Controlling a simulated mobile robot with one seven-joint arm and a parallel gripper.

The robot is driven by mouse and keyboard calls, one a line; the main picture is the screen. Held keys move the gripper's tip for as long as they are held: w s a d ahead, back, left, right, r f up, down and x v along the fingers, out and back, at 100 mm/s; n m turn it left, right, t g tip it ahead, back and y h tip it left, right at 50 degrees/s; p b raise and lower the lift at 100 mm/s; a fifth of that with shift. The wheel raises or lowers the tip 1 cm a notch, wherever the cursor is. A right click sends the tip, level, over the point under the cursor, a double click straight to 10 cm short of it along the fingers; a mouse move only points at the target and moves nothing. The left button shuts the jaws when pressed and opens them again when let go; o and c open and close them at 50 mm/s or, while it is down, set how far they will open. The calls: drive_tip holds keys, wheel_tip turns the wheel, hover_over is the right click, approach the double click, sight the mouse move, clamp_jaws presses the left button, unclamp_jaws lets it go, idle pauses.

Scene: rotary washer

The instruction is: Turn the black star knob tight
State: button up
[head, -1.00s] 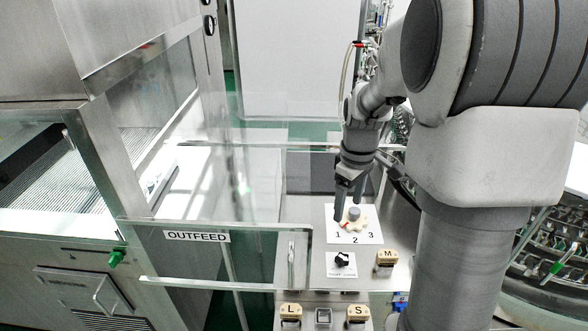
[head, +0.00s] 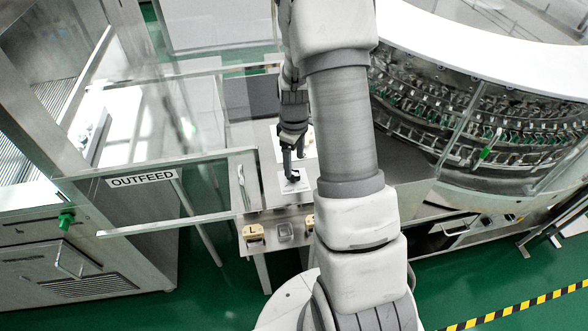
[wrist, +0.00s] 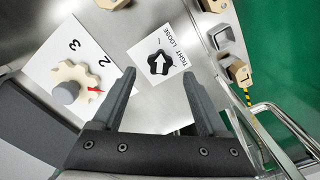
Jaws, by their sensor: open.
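The black star knob (wrist: 160,62) sits on a white card marked TIGHT and LOOSE (wrist: 166,84), with a white arrow on its top. In the wrist view the knob lies just beyond and between my open fingers, apart from both. In the head view the knob (head: 292,176) shows small below the fingertips, partly hidden. My gripper (wrist: 160,88) is open and empty, above the panel. In the head view my gripper (head: 288,166) points down at the card, and its fingers overlap in the picture.
A cream star knob with a grey centre and red pointer (wrist: 78,86) sits on a numbered card left of my fingers. Tan knobs, including one marked L (wrist: 236,72), stand near the panel edge. A clear OUTFEED guard (head: 142,180) stands left of the panel.

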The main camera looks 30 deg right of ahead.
sight(294, 174)
drive_tip(key=shift+f, duration=2.4)
clamp_jaws()
